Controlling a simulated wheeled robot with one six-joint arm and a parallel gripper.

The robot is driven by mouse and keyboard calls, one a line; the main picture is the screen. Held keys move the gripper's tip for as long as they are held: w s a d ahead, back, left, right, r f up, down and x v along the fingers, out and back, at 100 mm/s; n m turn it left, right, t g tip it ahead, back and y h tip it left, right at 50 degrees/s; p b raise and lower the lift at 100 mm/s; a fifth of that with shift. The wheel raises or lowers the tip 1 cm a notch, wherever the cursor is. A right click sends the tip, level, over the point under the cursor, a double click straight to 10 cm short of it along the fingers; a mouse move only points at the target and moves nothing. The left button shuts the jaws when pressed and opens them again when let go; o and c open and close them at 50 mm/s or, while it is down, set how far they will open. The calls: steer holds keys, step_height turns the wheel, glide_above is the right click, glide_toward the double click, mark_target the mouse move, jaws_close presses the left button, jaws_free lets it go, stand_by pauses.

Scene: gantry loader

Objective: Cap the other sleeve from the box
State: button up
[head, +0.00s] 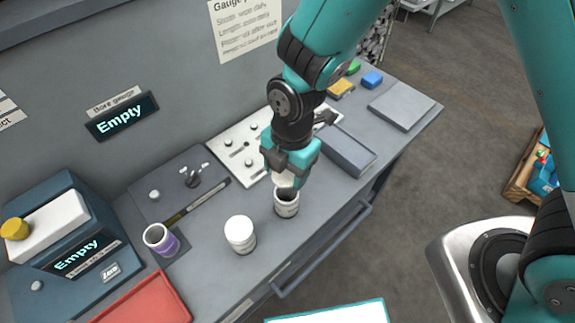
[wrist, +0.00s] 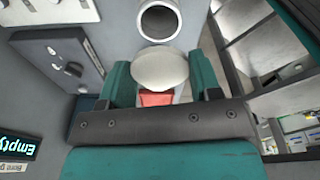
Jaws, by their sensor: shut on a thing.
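My gripper (head: 287,172) is shut on a white round cap (head: 284,181), which also shows as a pale disc between the fingers in the wrist view (wrist: 160,69). An open grey-white sleeve (head: 287,206) stands upright on the bench just below the gripper. Its dark mouth shows beyond the cap in the wrist view (wrist: 159,21); the cap looks apart from it, offset to one side. A white-topped sleeve (head: 240,235) stands to its left. A blue-grey box (head: 349,152) lies right of the gripper; its inside cannot be made out.
A purple-banded cup (head: 161,240) stands on a dark pad at left. A red tray (head: 145,302) is at the front left, beside a blue gauge unit (head: 65,270) reading Empty. A white pegged plate (head: 236,147) lies behind the gripper. The bench's front edge and rail (head: 322,250) are close.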

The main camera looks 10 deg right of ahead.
steer(key=shift+f+b, duration=2.35)
steer(key=shift+f, duration=0.8)
steer(key=o, duration=1)
steer(key=shift+d+f, duration=0.1)
steer(key=shift+f, duration=0.05)
steer(key=r, duration=0.5)
steer(key=w+d+r+b, duration=0.1)
steer(key=r, duration=0.5)
steer(key=r+b, duration=0.1)
steer(key=r, duration=0.5)
steer(key=shift+w+d+r, duration=0.2)
steer(key=shift+d, duration=0.05)
steer(key=s+d+r+m+y, duration=0.1)
steer(key=s+d+m, duration=0.1)
steer(key=s+m, duration=0.2)
steer(key=s+d+r+m+y, duration=0.1)
steer(key=s+d+r+m, duration=0.1)
steer(key=m, duration=0.7)
steer(key=s+d+r+m+t+y, duration=0.1)
steer(key=s+d+r+m, duration=0.1)
steer(key=s+d+m, duration=0.2)
steer(key=shift+s+r+m, duration=0.1)
steer(key=shift+s+m, duration=0.35)
steer(key=shift+m, duration=0.35)
steer(key=shift+s+r+m, duration=0.1)
steer(key=shift+s+m, duration=0.3)
steer(key=shift+m, duration=0.4)
